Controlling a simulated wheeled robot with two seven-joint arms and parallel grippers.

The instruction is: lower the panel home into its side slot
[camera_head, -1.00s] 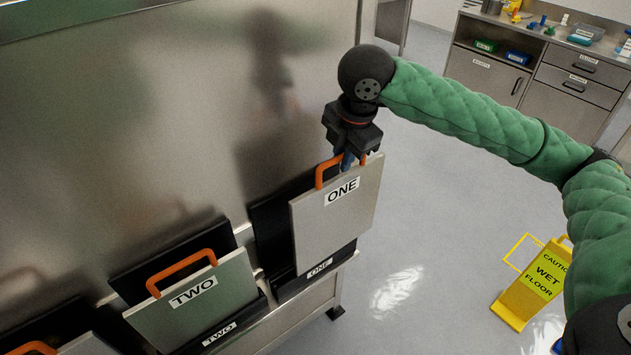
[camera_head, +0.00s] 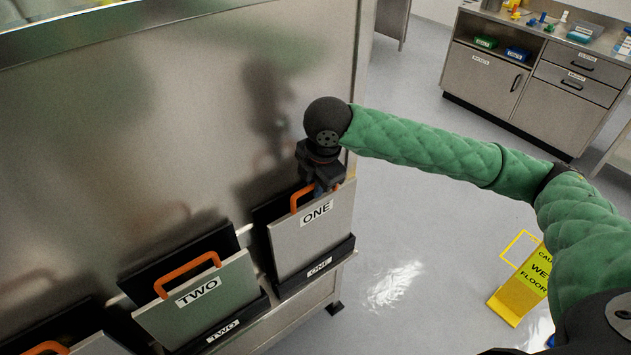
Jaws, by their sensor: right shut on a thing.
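The panel labelled ONE (camera_head: 318,236) is a light grey plate with an orange handle (camera_head: 294,203) on its top edge. My right gripper (camera_head: 325,187) is shut on it at the handle, from above. The panel stands nearly upright, its lower edge at the black side slot labelled ONE (camera_head: 322,266). Whether it is fully seated cannot be told, as the slot's inside is hidden. My left gripper is not in view.
Panel TWO (camera_head: 205,300) stands in its own slot to the left, and another orange-handled panel (camera_head: 98,344) is at the lower left. The large steel vessel wall (camera_head: 150,130) rises behind. A yellow wet floor sign (camera_head: 520,290) stands on the open floor at right.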

